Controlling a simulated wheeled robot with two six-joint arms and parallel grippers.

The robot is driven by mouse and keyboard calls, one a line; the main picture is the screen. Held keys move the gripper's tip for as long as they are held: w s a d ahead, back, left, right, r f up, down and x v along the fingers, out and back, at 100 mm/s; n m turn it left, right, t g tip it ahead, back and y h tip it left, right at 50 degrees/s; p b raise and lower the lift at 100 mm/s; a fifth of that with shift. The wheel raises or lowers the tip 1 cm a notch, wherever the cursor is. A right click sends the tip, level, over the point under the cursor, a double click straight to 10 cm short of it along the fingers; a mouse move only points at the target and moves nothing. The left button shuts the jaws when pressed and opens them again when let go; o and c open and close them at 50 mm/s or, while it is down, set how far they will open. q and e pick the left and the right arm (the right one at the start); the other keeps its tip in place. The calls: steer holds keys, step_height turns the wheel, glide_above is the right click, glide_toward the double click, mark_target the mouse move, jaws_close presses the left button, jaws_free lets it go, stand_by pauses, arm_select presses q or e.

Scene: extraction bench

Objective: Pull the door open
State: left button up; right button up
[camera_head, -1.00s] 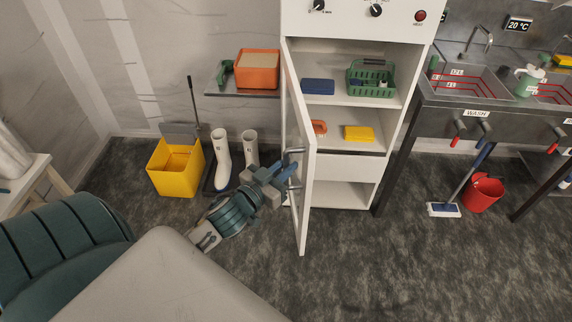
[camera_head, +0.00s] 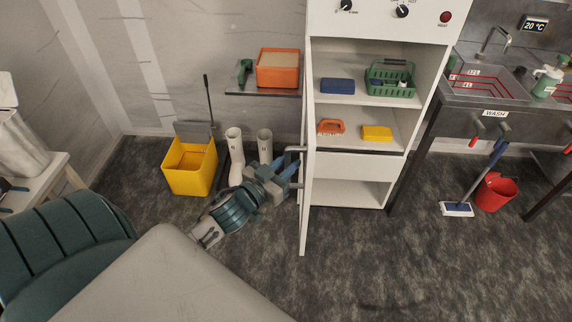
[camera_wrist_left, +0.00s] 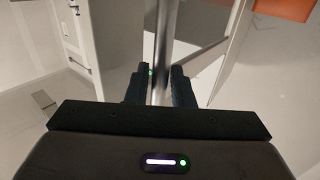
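The white cabinet door (camera_head: 304,205) is swung wide open on the cabinet's left side and shows almost edge-on in the head view. Its metal bar handle (camera_head: 295,149) is on the left face. My left gripper (camera_head: 289,172) is at this handle. In the left wrist view, the handle bar (camera_wrist_left: 162,40) runs between the two dark fingers of my left gripper (camera_wrist_left: 160,82), which are closed around it. The white cabinet (camera_head: 352,160) stands open, with its shelves exposed. My right gripper is not in view.
Shelves hold a blue box (camera_head: 337,86), a green basket (camera_head: 390,80), an orange item (camera_head: 331,127) and a yellow block (camera_head: 377,132). A yellow bucket (camera_head: 190,172) and white boots (camera_head: 235,150) stand left of the door. Floor in front of the cabinet is clear.

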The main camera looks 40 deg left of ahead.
arm_select(q)
steer(key=shift+o, duration=0.7)
steer(key=shift+w+a+f, duration=0.1)
steer(key=shift+w, duration=0.05)
steer(key=s+b, duration=0.5)
steer(key=s, duration=0.5)
steer(key=shift+s+a+b, duration=0.3)
steer(key=shift+s+a, duration=0.1)
steer(key=shift+a, duration=0.05)
